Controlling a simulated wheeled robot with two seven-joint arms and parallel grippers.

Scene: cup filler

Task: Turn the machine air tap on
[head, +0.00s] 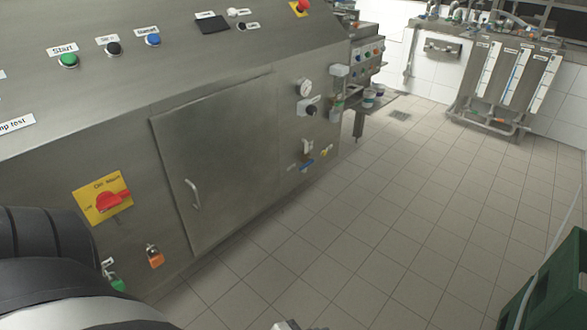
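The steel machine (130,110) fills the left and middle of the head view. Low on the right part of its front is a small tap with a blue handle (306,165). A smaller yellow-handled fitting (326,152) sits just right of it. A round pressure gauge (304,88) and a dark knob (311,109) are above them on the same face. I cannot tell from the picture which of the small taps is the air tap, nor its exact setting. Part of my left arm shows at the lower left.
A red switch on a yellow plate (107,199), an orange padlock (155,257) and a cabinet door with a handle (193,194) are on the machine front. A green crate (548,285) stands at the lower right. Tiled floor (390,220) is clear between.

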